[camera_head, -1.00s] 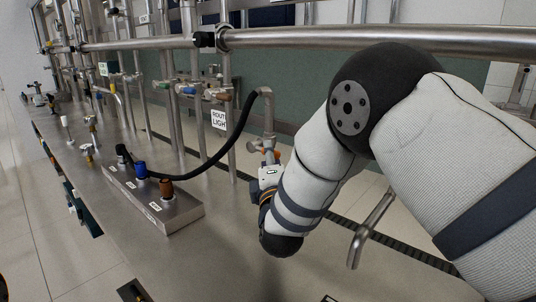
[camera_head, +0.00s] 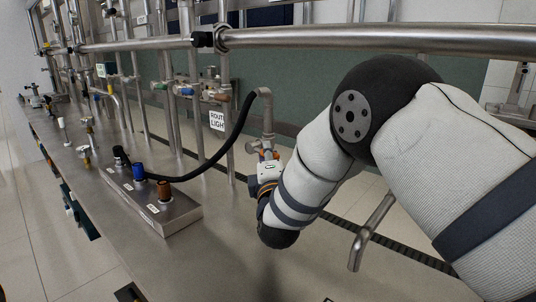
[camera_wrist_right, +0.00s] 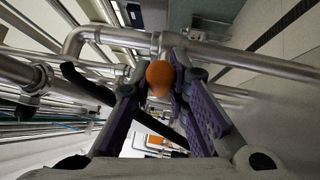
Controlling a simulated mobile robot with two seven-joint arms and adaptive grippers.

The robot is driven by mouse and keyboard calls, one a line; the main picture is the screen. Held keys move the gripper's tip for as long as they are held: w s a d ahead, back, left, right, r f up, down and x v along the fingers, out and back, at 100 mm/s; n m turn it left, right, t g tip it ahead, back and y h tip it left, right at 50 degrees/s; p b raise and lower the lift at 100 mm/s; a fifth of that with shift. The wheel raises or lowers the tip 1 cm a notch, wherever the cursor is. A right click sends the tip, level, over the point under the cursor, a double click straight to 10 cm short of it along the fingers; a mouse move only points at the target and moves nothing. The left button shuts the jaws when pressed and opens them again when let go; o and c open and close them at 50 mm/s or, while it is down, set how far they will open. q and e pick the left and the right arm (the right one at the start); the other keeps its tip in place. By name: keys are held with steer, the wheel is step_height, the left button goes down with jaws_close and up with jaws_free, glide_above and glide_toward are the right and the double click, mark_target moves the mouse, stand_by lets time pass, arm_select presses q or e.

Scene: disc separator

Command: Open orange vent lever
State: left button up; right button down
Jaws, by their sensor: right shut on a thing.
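The orange vent lever shows in the right wrist view as a rounded orange end (camera_wrist_right: 160,78) between the two purple-padded fingers of my right gripper (camera_wrist_right: 156,70). The fingers are shut on it. In the head view my right gripper (camera_head: 267,157) is at the lower end of a vertical steel pipe (camera_head: 266,115) with a valve fitting. The gripper and wrist hide most of the lever there. My left gripper is in neither view.
A black hose (camera_head: 218,158) curves from the pipe top to a steel block (camera_head: 165,212) with blue and brown connectors. A long horizontal steel rail (camera_head: 380,38) crosses behind my right arm. A bent steel pipe (camera_head: 371,231) stands right of my wrist.

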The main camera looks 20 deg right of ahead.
steer(key=shift+w+f+m+t+h+b, duration=0.1)
steer(key=shift+f+m+t+h+b, duration=0.2)
steer(key=shift+f+m+t+b, duration=0.25)
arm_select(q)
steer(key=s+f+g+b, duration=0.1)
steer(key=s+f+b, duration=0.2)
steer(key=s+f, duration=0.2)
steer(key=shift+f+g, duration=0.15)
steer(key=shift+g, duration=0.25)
arm_select(e)
steer(key=shift+w+a+f+m+t+h, duration=0.1)
steer(key=shift+f+m+t+h, duration=0.25)
steer(key=shift+m+h, duration=0.55)
steer(key=shift+w+a+f+m+t+h, duration=0.2)
steer(key=shift+m+t+h, duration=0.3)
steer(key=shift+m, duration=0.7)
steer(key=shift+w+f+m+t+h, duration=0.1)
steer(key=shift+f+m+t+h, duration=0.25)
steer(key=shift+m+h, duration=0.6)
steer(key=c, duration=1.5)
jaws_free()
steer(key=shift+c, duration=0.2)
